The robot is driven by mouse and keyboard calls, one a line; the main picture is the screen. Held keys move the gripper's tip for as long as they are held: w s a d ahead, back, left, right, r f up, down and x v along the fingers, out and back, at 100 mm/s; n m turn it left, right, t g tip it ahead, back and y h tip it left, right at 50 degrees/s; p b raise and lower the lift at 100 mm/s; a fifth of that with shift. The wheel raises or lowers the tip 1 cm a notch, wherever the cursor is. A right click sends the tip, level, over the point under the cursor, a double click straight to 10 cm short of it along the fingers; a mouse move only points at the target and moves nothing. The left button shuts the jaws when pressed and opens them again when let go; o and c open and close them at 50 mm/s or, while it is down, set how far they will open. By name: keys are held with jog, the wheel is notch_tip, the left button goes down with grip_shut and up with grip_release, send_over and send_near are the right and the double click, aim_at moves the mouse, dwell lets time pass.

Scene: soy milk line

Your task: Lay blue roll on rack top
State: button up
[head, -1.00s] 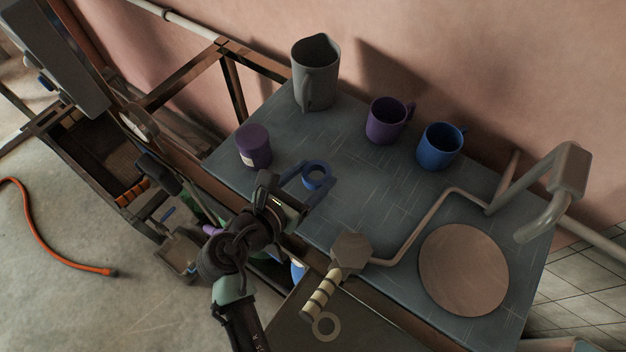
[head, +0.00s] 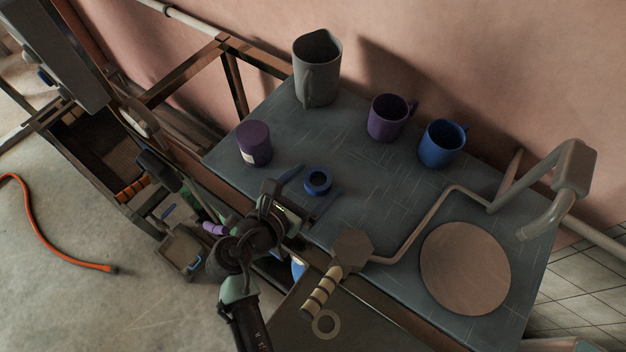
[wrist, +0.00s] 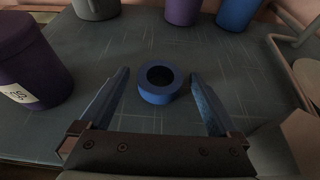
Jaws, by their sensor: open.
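The blue roll (head: 317,181), a short ring with a dark hole, lies flat on the dark slate-coloured rack top (head: 350,215). My gripper (head: 309,190) is open at the near edge of that top, pointing at the roll. In the wrist view the roll (wrist: 161,83) sits just beyond and between the two blue fingertips (wrist: 158,72), with a gap on both sides. No finger touches it there. The gripper holds nothing.
A purple canister (head: 254,144) stands left of the roll. A grey pitcher (head: 317,70), a purple mug (head: 390,118) and a blue mug (head: 441,144) stand behind. A round tan disc (head: 465,268) and a bent pipe (head: 425,215) are at the right.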

jog(key=shift+r, duration=0.1)
jog(key=shift+a+r, duration=0.1)
jog(key=v, duration=1.1)
jog(key=shift+s+a+r, duration=0.1)
jog(key=shift+s+a, duration=0.1)
jog(key=shift+s, duration=0.15)
jog(key=w+r+m+t+y, duration=0.2)
jog(key=w+r+m, duration=0.35)
jog(key=r, duration=0.35)
jog(key=w+d+r+m+t+y, duration=0.1)
jog(key=w+r+m+t, duration=0.25)
jog(key=r+m, duration=0.45)
jog(key=w+r+m+t+y, duration=0.25)
jog(key=w+r, duration=0.25)
jog(key=r, duration=0.6)
jog(key=s+d+r+m+t, duration=0.1)
jog(key=s+r+m+t, duration=0.2)
jog(key=r, duration=0.6)
jog(key=s+d+r+m+t+y, duration=0.1)
jog(key=s+r+m, duration=0.4)
jog(key=r, duration=0.5)
jog(key=s+d+r+m+t+y, duration=0.1)
jog(key=s+d+r+m+t, duration=0.2)
jog(key=r, duration=0.6)
jog(key=shift+s+d+r+m+t, duration=0.2)
jog(key=shift+s+m+t, duration=0.3)
jog(key=shift+m+t, duration=0.35)
